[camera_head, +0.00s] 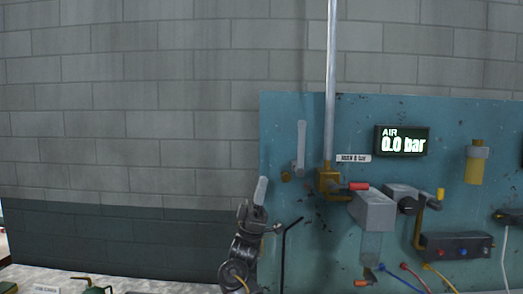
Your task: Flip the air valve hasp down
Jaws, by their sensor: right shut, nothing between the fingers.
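A blue-green panel (287,115) on the wall carries the air fittings. A grey lever (300,148) stands upright at its upper left, above a small brass fitting (286,176); it looks like the air valve hasp, but I cannot be sure. A red-ended lever (358,186) lies nearly level beside the brass block at the pipe's foot. My right gripper (260,190) is at the panel's left edge, below and left of the grey lever and apart from it in the picture. Its fingers are shut and empty, pointing up. My left gripper is out of view.
A vertical grey pipe (331,80) runs up right of the lever. The AIR display (402,141) reads 0.0 bar. Grey boxes (374,210) and a yellow cylinder (474,165) stick out further right. A black bent rod (284,255) stands right of my arm. The brick wall at left is bare.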

